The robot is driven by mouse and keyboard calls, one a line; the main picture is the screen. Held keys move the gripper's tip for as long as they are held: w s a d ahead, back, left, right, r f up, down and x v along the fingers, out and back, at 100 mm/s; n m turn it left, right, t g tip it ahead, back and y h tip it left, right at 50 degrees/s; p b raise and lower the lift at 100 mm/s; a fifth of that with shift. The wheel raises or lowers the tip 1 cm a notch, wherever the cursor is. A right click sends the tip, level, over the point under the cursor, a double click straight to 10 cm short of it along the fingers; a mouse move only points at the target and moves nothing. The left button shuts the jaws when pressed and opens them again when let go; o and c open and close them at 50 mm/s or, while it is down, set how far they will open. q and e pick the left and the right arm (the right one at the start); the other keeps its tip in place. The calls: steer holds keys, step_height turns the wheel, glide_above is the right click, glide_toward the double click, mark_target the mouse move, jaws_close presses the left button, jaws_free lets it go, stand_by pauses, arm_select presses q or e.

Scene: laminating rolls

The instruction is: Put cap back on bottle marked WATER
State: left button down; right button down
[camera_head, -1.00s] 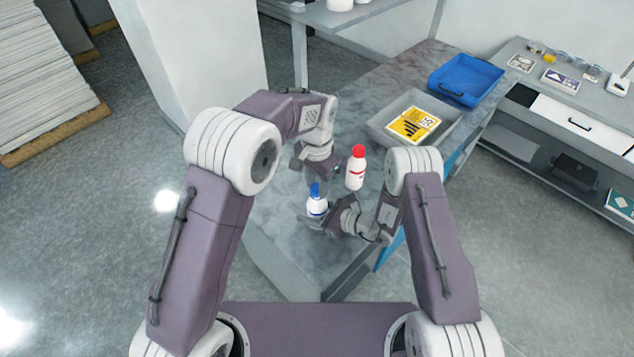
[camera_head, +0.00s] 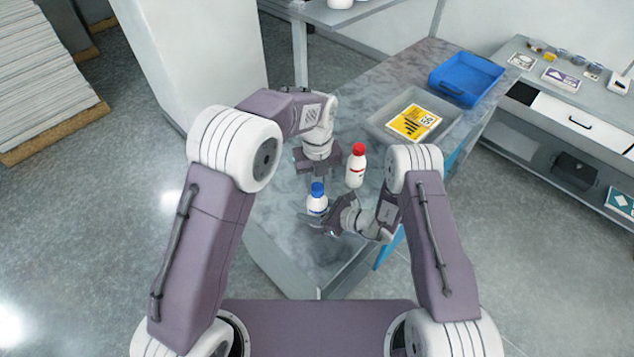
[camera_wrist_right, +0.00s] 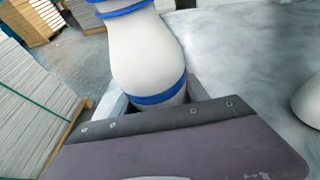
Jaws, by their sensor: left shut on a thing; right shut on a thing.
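A white bottle with blue bands (camera_head: 316,206) stands upright near the front of the grey table; its label is too small to read. My right gripper (camera_head: 322,220) is shut around its lower body, and the bottle fills the upper middle of the right wrist view (camera_wrist_right: 145,50). A blue cap (camera_head: 317,188) shows at the bottle's top; I cannot tell whether it is seated. My left gripper (camera_head: 318,176) is shut on the cap from behind and above, its fingertips mostly hidden. A white bottle with a red cap (camera_head: 356,167) stands behind to the right.
A grey tray (camera_head: 378,124) with a yellow sign card (camera_head: 413,122) lies farther back on the table, with a blue bin (camera_head: 467,78) beyond it. A side bench (camera_head: 560,105) stands at the right. The table's left front edge is close to the blue-banded bottle.

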arm_select(q)
steer(key=m, duration=0.5)
steer(key=shift+w, duration=0.1)
steer(key=c, duration=1)
jaws_free()
steer(key=shift+r, duration=2.3)
steer(key=shift+c, duration=0.4)
